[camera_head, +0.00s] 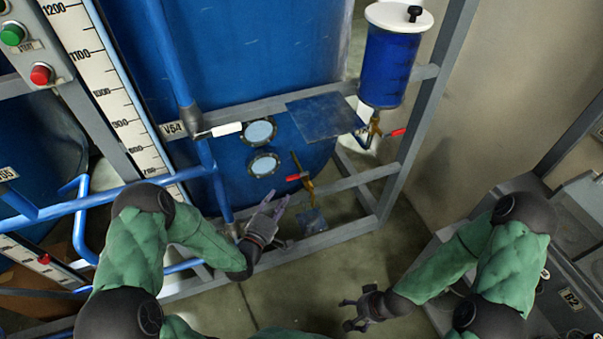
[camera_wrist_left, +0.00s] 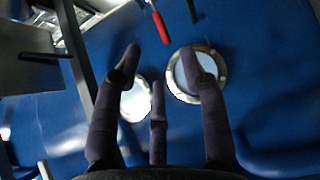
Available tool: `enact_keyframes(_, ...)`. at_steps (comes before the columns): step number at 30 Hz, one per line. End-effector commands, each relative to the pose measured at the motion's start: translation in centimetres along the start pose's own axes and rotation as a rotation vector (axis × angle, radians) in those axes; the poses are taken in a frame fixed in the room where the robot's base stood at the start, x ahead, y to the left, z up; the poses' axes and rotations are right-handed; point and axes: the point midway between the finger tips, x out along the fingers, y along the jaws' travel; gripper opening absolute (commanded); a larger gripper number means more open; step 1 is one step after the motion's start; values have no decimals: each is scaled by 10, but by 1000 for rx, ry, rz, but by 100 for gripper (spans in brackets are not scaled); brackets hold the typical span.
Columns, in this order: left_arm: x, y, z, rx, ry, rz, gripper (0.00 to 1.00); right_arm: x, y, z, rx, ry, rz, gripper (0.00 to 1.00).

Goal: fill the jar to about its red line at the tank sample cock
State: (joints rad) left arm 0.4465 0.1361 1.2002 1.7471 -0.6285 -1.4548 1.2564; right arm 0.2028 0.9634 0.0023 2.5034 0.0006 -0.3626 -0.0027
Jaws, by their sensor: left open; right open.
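The blue tank (camera_head: 225,190) has a brass sample cock (camera_head: 308,186) low on its front with a red handle (camera_head: 298,177). The red handle also shows at the top of the left wrist view (camera_wrist_left: 160,26). My right gripper (camera_head: 356,311) is open and empty above the floor. I cannot make out the jar or its red line.
Two round sight glasses (camera_head: 260,132) (camera_head: 264,165) are on the tank. A blue vessel with a white lid (camera_head: 390,65) hangs at upper right. Grey frame bars (camera_head: 350,183) surround the cock. The floor (camera_head: 300,285) is clear.

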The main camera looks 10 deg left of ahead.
Motion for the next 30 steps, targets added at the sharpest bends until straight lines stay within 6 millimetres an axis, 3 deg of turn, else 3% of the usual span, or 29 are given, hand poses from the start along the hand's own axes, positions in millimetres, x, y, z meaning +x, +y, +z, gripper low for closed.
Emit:
enact_keyframes(5, 13, 1, 0, -5, -1, 9, 42, 4, 1, 0, 0, -1, 0, 79)
enact_keyframes(19, 90, 0, 1, -5, -1, 6, 42, 18, 6, 0, 0, -1, 0, 79)
enact_keyframes(30, 107, 1, 0, -5, 0, 3, 42, 21, 7, -1, 0, 0, 0, 79)
